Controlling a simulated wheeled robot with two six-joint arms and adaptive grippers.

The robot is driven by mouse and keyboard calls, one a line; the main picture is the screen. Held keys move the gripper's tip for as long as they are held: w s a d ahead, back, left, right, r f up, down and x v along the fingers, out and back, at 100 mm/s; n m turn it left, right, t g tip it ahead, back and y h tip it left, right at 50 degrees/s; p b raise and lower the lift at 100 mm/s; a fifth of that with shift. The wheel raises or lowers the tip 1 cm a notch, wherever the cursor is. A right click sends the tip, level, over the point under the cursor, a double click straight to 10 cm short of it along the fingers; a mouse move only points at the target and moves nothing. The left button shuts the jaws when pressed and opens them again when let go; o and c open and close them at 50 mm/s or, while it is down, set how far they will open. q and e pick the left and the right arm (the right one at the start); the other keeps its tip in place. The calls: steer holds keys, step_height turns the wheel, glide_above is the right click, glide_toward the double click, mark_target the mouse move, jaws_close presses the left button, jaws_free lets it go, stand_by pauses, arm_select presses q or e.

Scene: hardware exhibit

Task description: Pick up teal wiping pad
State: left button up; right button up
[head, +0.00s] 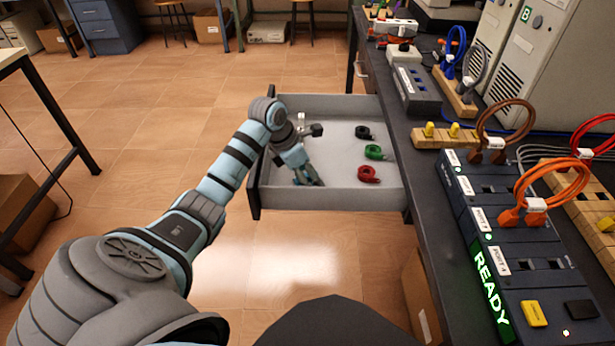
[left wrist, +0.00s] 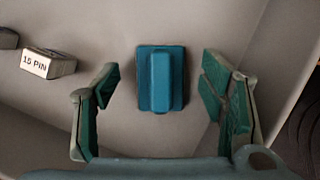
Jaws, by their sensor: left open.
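The teal wiping pad (left wrist: 160,79) lies on the drawer floor in the left wrist view, a teal rectangle with a raised grip along its middle. My left gripper (left wrist: 163,100) is open and empty, one finger on each side of the pad's near end, with gaps between fingers and pad. In the head view my left gripper (head: 309,182) reaches down into the open grey drawer (head: 330,196) at its left part. The pad is hidden behind the gripper and arm there. My right gripper is in neither view.
A metal block marked "15 PIN" (left wrist: 48,62) lies left of the pad. Black (head: 364,132), green (head: 375,152) and red (head: 368,174) coils lie at the drawer's right. The drawer walls are close around my gripper. The dark workbench (head: 438,262) with port units stands to the right.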

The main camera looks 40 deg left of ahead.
mark_target(307, 174)
arm_select(q)
steer(key=shift+r, duration=0.1)
steer(key=c, duration=1.3)
steer(key=shift+c, duration=0.2)
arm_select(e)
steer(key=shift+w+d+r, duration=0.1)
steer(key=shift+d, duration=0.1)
arm_select(q)
steer(key=shift+r, duration=0.1)
steer(key=shift+r, duration=0.4)
step_height(307, 174, up, 19)
steer(key=p, duration=0.7)
steer(key=shift+p, duration=0.35)
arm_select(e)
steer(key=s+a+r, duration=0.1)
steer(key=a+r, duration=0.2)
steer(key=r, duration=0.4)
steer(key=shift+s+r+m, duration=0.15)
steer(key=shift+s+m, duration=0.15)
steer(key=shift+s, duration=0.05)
